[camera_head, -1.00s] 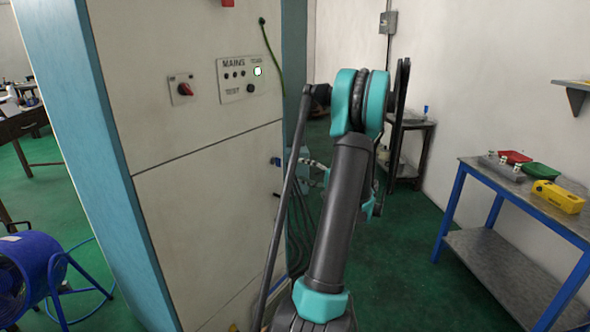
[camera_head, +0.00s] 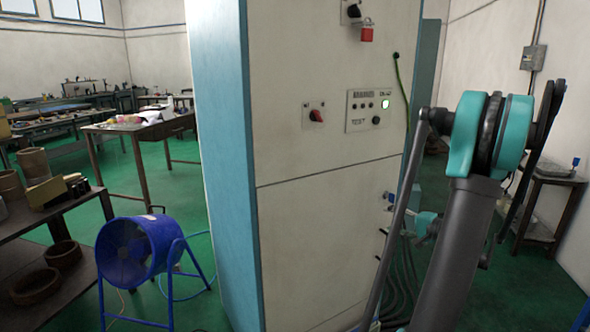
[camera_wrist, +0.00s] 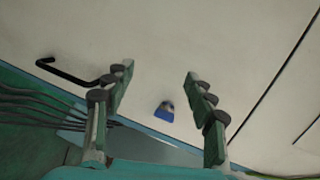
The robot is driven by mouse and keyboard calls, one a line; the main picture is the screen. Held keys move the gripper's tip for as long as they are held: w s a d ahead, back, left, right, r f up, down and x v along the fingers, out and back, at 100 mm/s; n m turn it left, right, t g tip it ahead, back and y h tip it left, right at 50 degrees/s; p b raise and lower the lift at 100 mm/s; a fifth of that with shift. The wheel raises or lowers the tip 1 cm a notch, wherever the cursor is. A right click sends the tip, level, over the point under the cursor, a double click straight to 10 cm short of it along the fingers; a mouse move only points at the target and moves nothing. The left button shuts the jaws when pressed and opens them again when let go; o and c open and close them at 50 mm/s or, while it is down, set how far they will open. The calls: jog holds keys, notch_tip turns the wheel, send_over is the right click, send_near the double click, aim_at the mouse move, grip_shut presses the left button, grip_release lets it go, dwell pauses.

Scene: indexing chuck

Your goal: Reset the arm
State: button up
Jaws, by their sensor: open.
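My gripper (camera_wrist: 158,78) shows in the wrist view with its two green, black-tipped fingers spread apart. Nothing is between the fingertips. Beyond them is the pale panel of the machine cabinet (camera_wrist: 225,35). In the head view my dark and teal arm is on the right, in front of the cabinet's right edge. My gripper is mostly hidden behind the arm there.
The cabinet (camera_head: 320,220) carries a red switch (camera_head: 316,115), a test panel (camera_head: 370,110) and a red padlock (camera_head: 367,33). A black bent handle (camera_wrist: 70,74) and a blue piece (camera_wrist: 164,112) show near the gripper. A blue fan (camera_head: 135,250) stands left on green floor.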

jog(key=s+a+f+n+g+h, duration=0.1)
jog(key=s+a+f+n+g, duration=0.15)
jog(key=s+a, duration=0.45)
jog(key=s+a+f+n+g+h, duration=0.2)
jog(key=s+a+f+g, duration=0.15)
jog(key=a, duration=0.55)
jog(key=s+f+n+g+h, duration=0.1)
jog(key=s+f+n+h, duration=0.1)
jog(key=s, duration=0.6)
jog(key=s+a+f+n+g+h, duration=0.1)
jog(key=s+f+n+h, duration=0.2)
jog(key=s, duration=0.5)
jog(key=shift+h, duration=0.3)
jog(key=shift+n, duration=0.25)
jog(key=shift+c, duration=0.3)
